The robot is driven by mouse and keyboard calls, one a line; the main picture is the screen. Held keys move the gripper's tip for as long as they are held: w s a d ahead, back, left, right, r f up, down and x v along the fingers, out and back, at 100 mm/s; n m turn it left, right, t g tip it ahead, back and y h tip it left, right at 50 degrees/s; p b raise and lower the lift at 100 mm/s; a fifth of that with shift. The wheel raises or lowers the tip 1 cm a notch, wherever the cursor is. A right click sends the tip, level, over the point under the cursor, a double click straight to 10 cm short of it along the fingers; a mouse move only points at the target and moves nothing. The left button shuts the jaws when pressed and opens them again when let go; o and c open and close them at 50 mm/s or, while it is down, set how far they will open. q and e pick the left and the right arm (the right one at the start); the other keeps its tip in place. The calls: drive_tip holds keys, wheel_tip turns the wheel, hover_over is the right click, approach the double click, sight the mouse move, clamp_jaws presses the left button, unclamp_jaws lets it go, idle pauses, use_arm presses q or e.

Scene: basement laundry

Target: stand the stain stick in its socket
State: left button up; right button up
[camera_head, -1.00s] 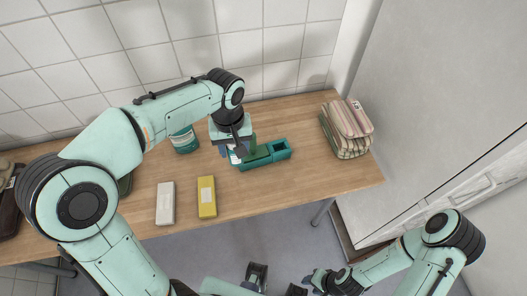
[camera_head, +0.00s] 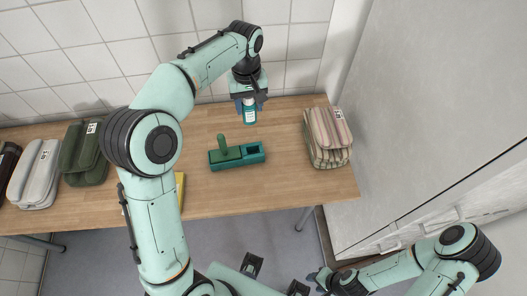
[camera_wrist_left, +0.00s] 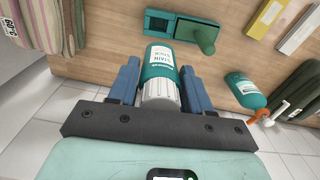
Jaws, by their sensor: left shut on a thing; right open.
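The stain stick (camera_head: 249,113) is a teal cylinder with a white label and a pale ribbed end. My left gripper (camera_head: 249,103) is shut on it, above the back part of the table. In the left wrist view the stick (camera_wrist_left: 161,66) sits between the blue fingers. The green holder (camera_head: 231,163) lies on the table, in front of the stick in the head view and apart from it. Its square socket (camera_head: 253,150) is at the right end and looks empty. A dark green piece with an upright rounded knob (camera_head: 223,145) covers the left part. My right gripper (camera_head: 320,279) is open, low and away from the table.
Folded striped cloths (camera_head: 327,138) are stacked right of the holder. Dark green (camera_head: 84,152) and grey (camera_head: 36,174) bundles lie at left. A yellow block (camera_head: 180,188) is partly behind my left arm. A teal bottle (camera_wrist_left: 245,91) shows in the wrist view. The tiled wall is close behind.

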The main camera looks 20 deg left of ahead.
use_arm(q)
drive_tip(key=shift+w, duration=0.2)
drive_tip(key=shift+f+b, duration=1.15)
drive_tip(key=shift+f, duration=8.85)
use_arm(e)
drive_tip(key=shift+s+d+f, duration=0.1)
drive_tip(key=shift+s+f, duration=0.2)
drive_tip(key=shift+f, duration=0.35)
drive_tip(key=shift+s+d+f, duration=0.1)
drive_tip(key=shift+s+f, duration=0.2)
drive_tip(key=shift+f, duration=0.35)
use_arm(q)
drive_tip(key=shift+f, duration=0.1)
use_arm(e)
drive_tip(key=shift+f, duration=0.1)
use_arm(q)
drive_tip(key=o, duration=1.1)
